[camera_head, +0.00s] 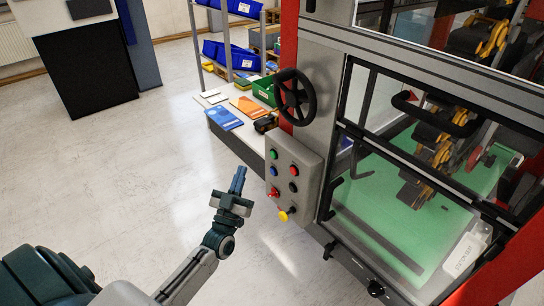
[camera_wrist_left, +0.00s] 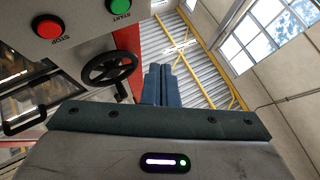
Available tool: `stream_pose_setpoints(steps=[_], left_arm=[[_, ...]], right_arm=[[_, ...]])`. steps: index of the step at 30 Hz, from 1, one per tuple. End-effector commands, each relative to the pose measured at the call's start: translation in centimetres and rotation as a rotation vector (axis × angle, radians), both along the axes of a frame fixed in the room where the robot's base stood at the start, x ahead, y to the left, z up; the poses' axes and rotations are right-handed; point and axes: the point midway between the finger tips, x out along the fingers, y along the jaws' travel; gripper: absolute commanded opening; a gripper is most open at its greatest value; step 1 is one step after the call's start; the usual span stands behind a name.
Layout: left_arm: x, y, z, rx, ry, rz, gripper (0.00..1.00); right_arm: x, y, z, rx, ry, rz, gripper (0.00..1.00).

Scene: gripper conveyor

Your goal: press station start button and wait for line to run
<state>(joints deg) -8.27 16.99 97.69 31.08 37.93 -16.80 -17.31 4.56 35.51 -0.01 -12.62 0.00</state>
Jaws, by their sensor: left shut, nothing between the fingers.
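The grey control panel (camera_head: 310,178) is on the front left of the machine in the head view, with a green button (camera_head: 274,154), a red button (camera_head: 294,170), and blue, black and yellow controls. In the left wrist view, a green button marked START (camera_wrist_left: 119,8) and a red button marked STOP (camera_wrist_left: 48,27) show at the upper left, the green one partly cut by the edge. My left gripper (camera_head: 238,178) is shut and empty, left of the panel and apart from it. Its closed fingers (camera_wrist_left: 162,84) also show in the wrist view. My right gripper is out of view.
A black handwheel (camera_head: 295,97) sits above the panel. A glazed machine door with a black handle (camera_head: 437,114) is right of it, over a green bed (camera_head: 385,205). A table (camera_head: 219,98) with folders and bins stands behind. The floor left is clear.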

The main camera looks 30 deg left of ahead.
Motion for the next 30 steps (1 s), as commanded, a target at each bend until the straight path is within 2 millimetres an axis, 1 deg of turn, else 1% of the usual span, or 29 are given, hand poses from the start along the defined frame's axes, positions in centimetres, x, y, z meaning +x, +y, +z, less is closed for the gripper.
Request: stream_pose_setpoints(steps=[1, 9, 15, 21, 30], left_arm=[[0.6, -0.3, -0.3, -0.001, -0.002, 0.000, 0.00], [4.2, -1.7, -0.3, -0.002, -0.003, 0.000, 0.00], [6.1, -2.5, -0.1, -0.001, -0.002, 0.000, 0.00], [6.9, -2.9, -0.1, 0.000, 0.001, 0.000, 0.00], [7.0, -2.9, 0.0, 0.000, 0.001, 0.000, 0.00]], right_arm=[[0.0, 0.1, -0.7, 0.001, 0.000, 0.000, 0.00], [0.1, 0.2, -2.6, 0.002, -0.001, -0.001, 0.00], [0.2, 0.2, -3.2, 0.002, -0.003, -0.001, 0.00], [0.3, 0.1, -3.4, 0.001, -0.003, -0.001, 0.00], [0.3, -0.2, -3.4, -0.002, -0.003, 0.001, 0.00]])
